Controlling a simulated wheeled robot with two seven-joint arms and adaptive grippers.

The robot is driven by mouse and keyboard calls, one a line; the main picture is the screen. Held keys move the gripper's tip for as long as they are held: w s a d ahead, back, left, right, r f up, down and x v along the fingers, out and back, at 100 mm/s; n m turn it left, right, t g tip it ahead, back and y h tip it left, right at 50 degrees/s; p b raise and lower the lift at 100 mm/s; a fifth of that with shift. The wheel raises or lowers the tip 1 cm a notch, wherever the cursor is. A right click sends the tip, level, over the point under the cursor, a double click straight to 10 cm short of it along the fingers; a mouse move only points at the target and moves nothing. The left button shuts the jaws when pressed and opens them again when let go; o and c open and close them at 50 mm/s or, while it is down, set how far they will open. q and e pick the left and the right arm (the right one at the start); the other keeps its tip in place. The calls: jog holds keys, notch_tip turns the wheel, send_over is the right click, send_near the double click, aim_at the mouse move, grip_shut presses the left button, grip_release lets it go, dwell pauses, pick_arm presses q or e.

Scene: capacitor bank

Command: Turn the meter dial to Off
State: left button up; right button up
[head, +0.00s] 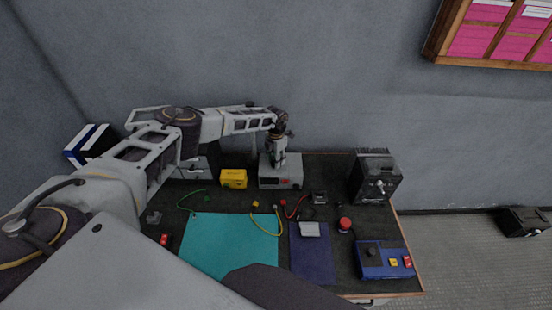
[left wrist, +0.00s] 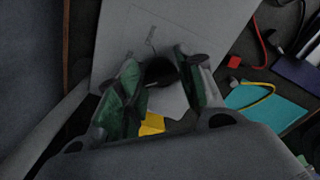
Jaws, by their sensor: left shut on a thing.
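The meter appears to be the light grey box (head: 282,180) at the back middle of the bench, with a small red patch on its front. Its pale top panel (left wrist: 140,25) fills the upper middle of the left wrist view, with a thin outline and a small pointer mark. The black round dial (left wrist: 161,71) sits on this panel. My left gripper (head: 277,163) points down onto the box, and its green-padded fingers (left wrist: 166,78) stand on either side of the dial, shut on it. The fingers partly hide the dial, so its setting cannot be read. My right gripper is not in view.
A yellow box (head: 233,178) stands left of the meter, and a black box (head: 376,181) stands to the right. A teal mat (head: 230,245), red and yellow leads, a red button (head: 345,224) and a blue control box (head: 384,260) lie nearer the front.

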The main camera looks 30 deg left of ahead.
pick_arm(q)
jog(key=shift+n, duration=1.1)
jog(key=shift+w, duration=0.1)
jog(key=o, duration=1)
jog(key=shift+r, duration=0.1)
notch_tip(320, 180, up, 12)
jog(key=shift+f, duration=0.1)
jog(key=shift+f, duration=0.1)
dwell(0.4)
